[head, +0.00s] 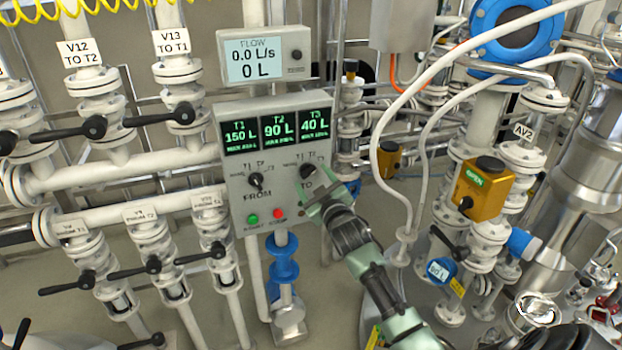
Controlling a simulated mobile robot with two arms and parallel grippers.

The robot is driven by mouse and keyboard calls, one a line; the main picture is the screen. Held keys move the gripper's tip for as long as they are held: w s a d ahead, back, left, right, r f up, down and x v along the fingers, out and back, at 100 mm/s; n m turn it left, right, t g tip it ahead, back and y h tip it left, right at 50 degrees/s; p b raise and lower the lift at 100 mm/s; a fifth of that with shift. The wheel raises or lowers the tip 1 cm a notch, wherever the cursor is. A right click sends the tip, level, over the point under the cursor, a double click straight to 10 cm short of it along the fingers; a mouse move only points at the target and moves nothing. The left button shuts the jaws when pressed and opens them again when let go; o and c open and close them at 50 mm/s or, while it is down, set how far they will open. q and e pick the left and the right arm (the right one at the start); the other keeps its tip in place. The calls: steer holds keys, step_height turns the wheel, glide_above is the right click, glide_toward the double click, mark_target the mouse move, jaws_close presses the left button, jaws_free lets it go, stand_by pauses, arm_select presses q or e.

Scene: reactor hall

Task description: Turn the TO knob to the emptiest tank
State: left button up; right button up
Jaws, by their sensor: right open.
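The grey control box (237,200) stands in the middle of the head view. Its three green displays read T1 150 L (240,136), T2 90 L (279,132) and T3 40 L (315,126). The dark TO knob (307,171) is at the right below them; its exact pointing is too small to tell. The dark FROM knob (256,181) is at its left. My right gripper (318,194) is open just below the TO knob, over part of the TO label. Whether it touches the knob I cannot tell. My left gripper is not in view.
A flow meter (254,73) above the box reads 0.0 L/s and 0 L. Green START (253,219) and red STOP (278,213) buttons sit low on the box. Pipes with black-handled valves (95,127) fill the left. A yellow actuator (482,187) marked OPEN stands right.

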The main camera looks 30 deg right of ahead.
steer(key=b+v, duration=0.1)
steer(key=v, duration=0.4)
steer(key=shift+s, duration=0.4)
